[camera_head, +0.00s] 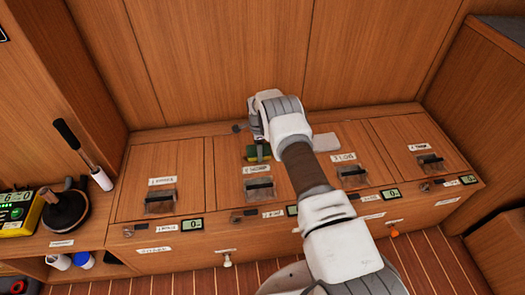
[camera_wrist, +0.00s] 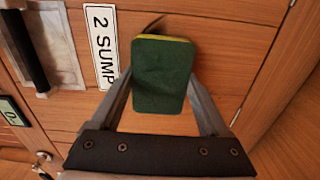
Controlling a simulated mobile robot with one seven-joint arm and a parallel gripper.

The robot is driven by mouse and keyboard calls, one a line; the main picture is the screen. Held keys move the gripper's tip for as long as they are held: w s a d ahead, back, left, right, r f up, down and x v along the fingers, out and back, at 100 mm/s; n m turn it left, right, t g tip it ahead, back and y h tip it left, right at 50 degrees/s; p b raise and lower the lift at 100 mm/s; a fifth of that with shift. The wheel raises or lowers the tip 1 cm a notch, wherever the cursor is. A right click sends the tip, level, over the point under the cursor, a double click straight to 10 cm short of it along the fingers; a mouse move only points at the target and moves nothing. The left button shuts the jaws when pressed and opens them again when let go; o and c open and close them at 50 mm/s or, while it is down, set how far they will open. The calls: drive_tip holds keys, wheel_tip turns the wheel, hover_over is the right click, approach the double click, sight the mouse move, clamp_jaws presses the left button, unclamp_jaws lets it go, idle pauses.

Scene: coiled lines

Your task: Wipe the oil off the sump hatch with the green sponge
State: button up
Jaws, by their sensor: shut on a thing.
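The green sponge (camera_wrist: 160,80), with a thin yellow layer along its far edge, is held between the two fingers of my gripper (camera_wrist: 160,92). It also shows in the head view (camera_head: 251,153), partly hidden by my gripper (camera_head: 260,142). The sump hatch (camera_head: 228,190) is a wooden lid with a "2 SUMP" label and a dark handle. In the wrist view the sponge is over the hatch (camera_wrist: 215,50), right of the label (camera_wrist: 102,45). A dark curved mark (camera_wrist: 155,24) shows just beyond the sponge; the sponge may hide more. I cannot tell whether the sponge touches the lid.
Other labelled hatches lie to the left (camera_head: 135,200) and right (camera_head: 400,140). A pale flat block (camera_head: 326,142) lies behind my arm. Wooden walls close the back.

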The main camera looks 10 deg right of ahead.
sight(268, 149)
drive_tip(key=shift+s+a+f+b, duration=0.15)
drive_tip(key=shift+a+b, duration=0.65)
drive_tip(key=shift+a, duration=0.6)
drive_tip(key=shift+a+b, duration=0.3)
drive_tip(key=shift+a, duration=0.35)
drive_tip(key=shift+a+b, duration=0.6)
drive_tip(key=shift+a, duration=1.2)
drive_tip(key=shift+d, duration=5.85)
drive_tip(key=shift+r, duration=0.2)
drive_tip(key=shift+a+r+p, duration=0.15)
drive_tip(key=shift+r+p, duration=1)
drive_tip(key=shift+r, duration=1.8)
drive_tip(key=shift+r, duration=0.1)
